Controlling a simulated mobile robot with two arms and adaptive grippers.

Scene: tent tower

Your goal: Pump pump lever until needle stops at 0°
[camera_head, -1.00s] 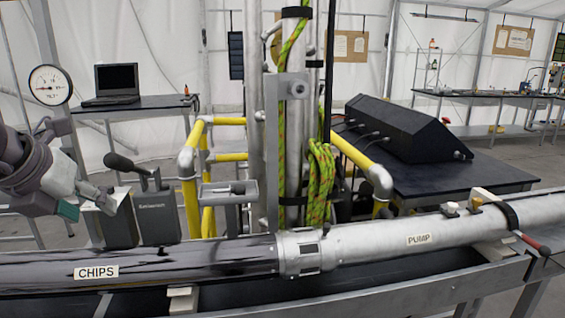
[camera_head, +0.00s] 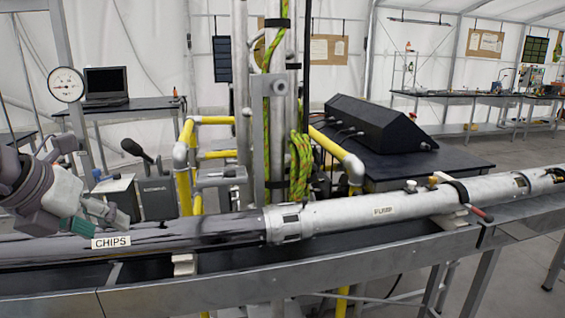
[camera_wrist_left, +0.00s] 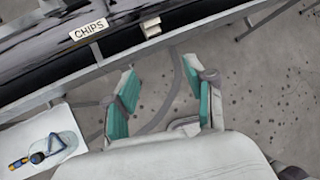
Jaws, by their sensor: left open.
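A round white gauge (camera_head: 66,84) with a thin needle stands at the left in the head view. Its needle seems to point left; the scale is too small to read. A lever with a black grip (camera_head: 131,147) rises from a dark box (camera_head: 158,197) behind the pipe. I cannot tell for certain that this is the pump lever. My left gripper (camera_head: 100,221) is open and empty, in front of and below the lever, apart from it. In the left wrist view its two green-padded fingers (camera_wrist_left: 162,102) stand wide apart over bare floor. My right gripper is out of view.
A long pipe labelled CHIPS (camera_head: 160,231) and PUMP (camera_head: 340,213) crosses the front on a metal trough (camera_head: 310,275). Yellow rails (camera_head: 186,145) and a vertical mast with green rope (camera_head: 302,165) stand behind. In the wrist view a white board (camera_wrist_left: 72,138) carries a small tool.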

